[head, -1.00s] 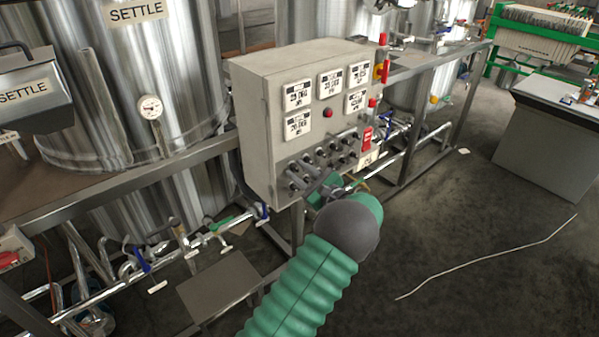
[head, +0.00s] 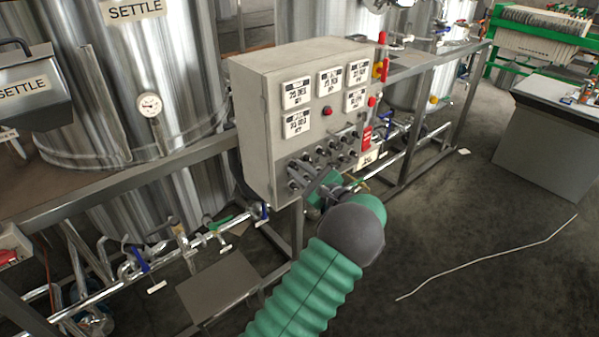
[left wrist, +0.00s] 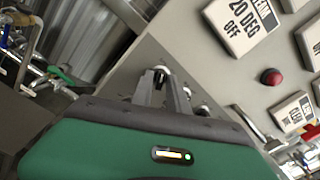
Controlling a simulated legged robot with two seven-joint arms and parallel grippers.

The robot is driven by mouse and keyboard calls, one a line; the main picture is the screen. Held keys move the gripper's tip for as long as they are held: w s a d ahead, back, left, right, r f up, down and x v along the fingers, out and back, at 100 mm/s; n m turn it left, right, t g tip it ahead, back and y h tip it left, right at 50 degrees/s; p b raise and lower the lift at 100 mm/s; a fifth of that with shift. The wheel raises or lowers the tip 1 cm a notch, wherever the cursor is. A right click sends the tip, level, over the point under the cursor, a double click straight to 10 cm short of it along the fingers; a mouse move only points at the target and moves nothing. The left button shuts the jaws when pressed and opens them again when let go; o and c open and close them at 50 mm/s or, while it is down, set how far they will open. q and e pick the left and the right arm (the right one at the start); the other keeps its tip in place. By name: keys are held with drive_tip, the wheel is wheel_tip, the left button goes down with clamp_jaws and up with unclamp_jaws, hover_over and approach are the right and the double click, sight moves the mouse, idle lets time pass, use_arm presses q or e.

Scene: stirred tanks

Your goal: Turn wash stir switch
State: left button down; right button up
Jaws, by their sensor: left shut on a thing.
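The control box (head: 255,120) stands on the frame in the middle of the head view, with rows of dark rotary switches (head: 338,150) under its displays. My left gripper (head: 312,184) reaches the lower-left part of the switch rows. In the left wrist view its two grey fingers (left wrist: 163,88) are shut around a small switch (left wrist: 161,72) on the panel face. Most of that switch is hidden between the fingers. I cannot read any switch label, so I cannot tell which switch it is. My right gripper is in neither view.
White displays (head: 297,94) and a red button (head: 328,113) sit above the switches. Settle tanks (head: 130,70) and pipes with valves (head: 150,265) lie left. Floor at right is mostly clear, with a thin pale line.

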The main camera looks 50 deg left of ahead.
use_arm(q)
drive_tip(key=c, duration=1.5)
unclamp_jaws()
drive_tip(key=d, duration=1.6)
drive_tip(key=shift+s+d+f, duration=0.1)
drive_tip(key=shift+s+d, duration=0.25)
drive_tip(key=shift+d, duration=0.05)
